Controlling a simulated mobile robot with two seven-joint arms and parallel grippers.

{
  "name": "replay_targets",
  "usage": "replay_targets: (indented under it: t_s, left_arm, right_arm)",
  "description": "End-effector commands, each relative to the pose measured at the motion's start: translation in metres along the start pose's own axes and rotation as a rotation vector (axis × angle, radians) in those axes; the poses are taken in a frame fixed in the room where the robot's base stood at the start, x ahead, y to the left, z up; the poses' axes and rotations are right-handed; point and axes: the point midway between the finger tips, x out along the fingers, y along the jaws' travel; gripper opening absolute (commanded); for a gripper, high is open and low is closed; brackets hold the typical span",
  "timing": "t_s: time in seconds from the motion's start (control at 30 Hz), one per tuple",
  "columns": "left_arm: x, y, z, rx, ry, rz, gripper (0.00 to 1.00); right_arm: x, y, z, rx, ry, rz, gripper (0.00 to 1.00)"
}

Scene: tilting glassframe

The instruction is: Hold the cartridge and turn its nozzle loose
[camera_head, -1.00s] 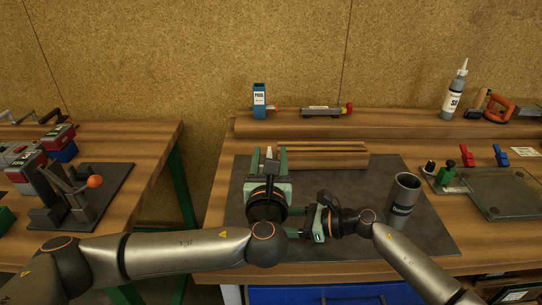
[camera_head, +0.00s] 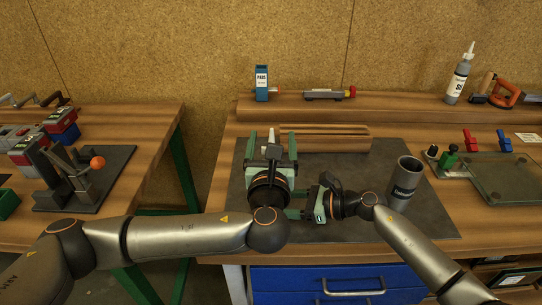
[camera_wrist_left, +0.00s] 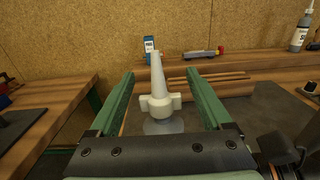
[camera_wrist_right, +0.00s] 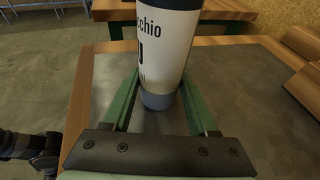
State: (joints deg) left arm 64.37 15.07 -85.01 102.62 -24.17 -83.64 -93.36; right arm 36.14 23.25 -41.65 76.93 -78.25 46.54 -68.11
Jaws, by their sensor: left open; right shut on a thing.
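The cartridge (camera_wrist_right: 160,55) has a pale label with dark lettering and a grey end. My right gripper (camera_wrist_right: 160,95) is shut on its body in the right wrist view. In the head view the cartridge body is mostly hidden behind my left gripper (camera_head: 270,140). The nozzle (camera_wrist_left: 161,90) is pale, tapered and winged at its base, and points up. Its tip also shows in the head view (camera_head: 270,138). My left gripper is open, its green fingers on either side of the nozzle, with a gap on both sides.
A wooden block (camera_head: 335,139) lies behind the grippers on the dark mat (camera_head: 430,220). A grey cup (camera_head: 405,180) stands to the right. A blue box (camera_head: 262,84) and a bottle (camera_head: 459,77) are on the back ledge. A glass plate (camera_head: 500,178) lies at the right.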

Motion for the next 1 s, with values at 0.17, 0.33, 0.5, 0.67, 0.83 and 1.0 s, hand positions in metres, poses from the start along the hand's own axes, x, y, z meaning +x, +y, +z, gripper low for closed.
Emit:
replay_targets:
  t_s: [0.17, 0.33, 0.5, 0.67, 0.83, 1.0]
  left_arm:
    - [-0.033, -0.001, -0.001, -0.002, 0.003, -0.005, 0.82]
    - [-0.07, -0.001, -0.001, -0.002, 0.002, -0.005, 0.82]
    - [-0.097, -0.001, 0.0, -0.002, 0.001, -0.003, 0.82]
    - [-0.109, 0.0, 0.0, 0.0, 0.0, -0.001, 0.82]
    - [-0.111, 0.0, 0.001, 0.0, -0.001, 0.0, 0.82]
    - [-0.111, 0.0, 0.0, 0.0, -0.001, 0.0, 0.82]
  right_arm:
    - [0.0, -0.001, 0.0, 0.0, 0.001, -0.001, 0.28]
    - [0.0, -0.001, 0.0, 0.0, 0.001, -0.002, 0.28]
    - [0.0, -0.001, 0.0, 0.0, 0.001, -0.002, 0.28]
    - [0.0, -0.001, 0.0, 0.0, 0.001, -0.002, 0.28]
    - [0.0, -0.001, 0.0, 0.0, 0.0, -0.002, 0.28]
    - [0.0, -0.001, 0.0, 0.0, 0.0, -0.002, 0.28]
